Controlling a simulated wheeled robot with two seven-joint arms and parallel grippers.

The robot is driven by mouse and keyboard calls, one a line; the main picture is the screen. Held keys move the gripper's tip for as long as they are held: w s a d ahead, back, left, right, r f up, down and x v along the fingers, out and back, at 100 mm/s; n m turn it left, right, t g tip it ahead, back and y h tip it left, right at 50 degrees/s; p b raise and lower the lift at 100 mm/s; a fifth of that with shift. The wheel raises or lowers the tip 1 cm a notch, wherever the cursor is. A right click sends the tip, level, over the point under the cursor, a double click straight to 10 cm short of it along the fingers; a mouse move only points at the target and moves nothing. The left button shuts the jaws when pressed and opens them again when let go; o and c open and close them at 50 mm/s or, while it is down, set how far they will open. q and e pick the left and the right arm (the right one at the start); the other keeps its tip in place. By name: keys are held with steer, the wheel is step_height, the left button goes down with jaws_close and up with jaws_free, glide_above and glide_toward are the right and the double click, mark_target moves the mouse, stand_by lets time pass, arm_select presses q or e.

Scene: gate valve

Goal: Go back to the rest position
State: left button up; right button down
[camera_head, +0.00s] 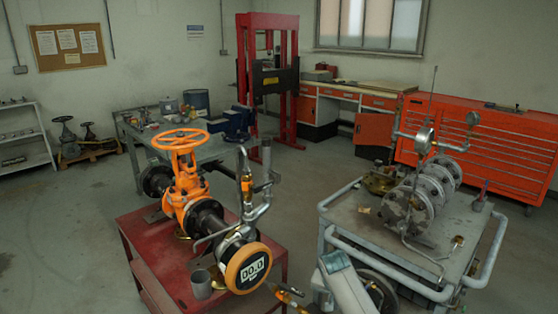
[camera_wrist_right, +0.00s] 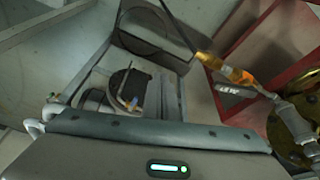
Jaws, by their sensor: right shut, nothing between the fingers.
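My right gripper (camera_head: 340,284) shows at the bottom centre of the head view, partly cut off by the lower edge. It is shut and empty. It is to the right of the orange gate valve (camera_head: 187,204), which has an orange handwheel (camera_head: 180,140) on top and stands on a red cart (camera_head: 145,255). A round orange-rimmed gauge (camera_head: 247,268) on the valve's pipe reads 00.0. My left gripper is not in view.
A grey cart (camera_head: 345,215) carrying a flanged pipe assembly (camera_head: 410,205) is close on the right. Behind are a grey workbench (camera_head: 215,150), a red press (camera_head: 285,85) and orange tool cabinets (camera_head: 480,140). Floor is clear between the two carts' far ends (camera_head: 300,185).

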steer(key=s+d+f+n+g+y+b, duration=0.1)
steer(key=s+d+f+n, duration=0.1)
steer(key=s+f, duration=1.5)
steer(key=s+d+f+n+b, duration=0.1)
steer(key=s+d+f+n, duration=0.1)
steer(key=s+f, duration=1.4)
steer(key=s+d+f+n, duration=0.1)
steer(key=s+f, duration=0.5)
steer(key=s, duration=0.6)
steer(key=s+d+f+n+b, duration=0.1)
steer(key=s+f, duration=0.4)
steer(key=s, duration=0.6)
steer(key=s+d+f+n+g, duration=0.1)
steer(key=s+f, duration=0.5)
steer(key=s, duration=0.6)
steer(key=shift+s+d+f+n+y, duration=0.3)
steer(key=shift+d, duration=0.3)
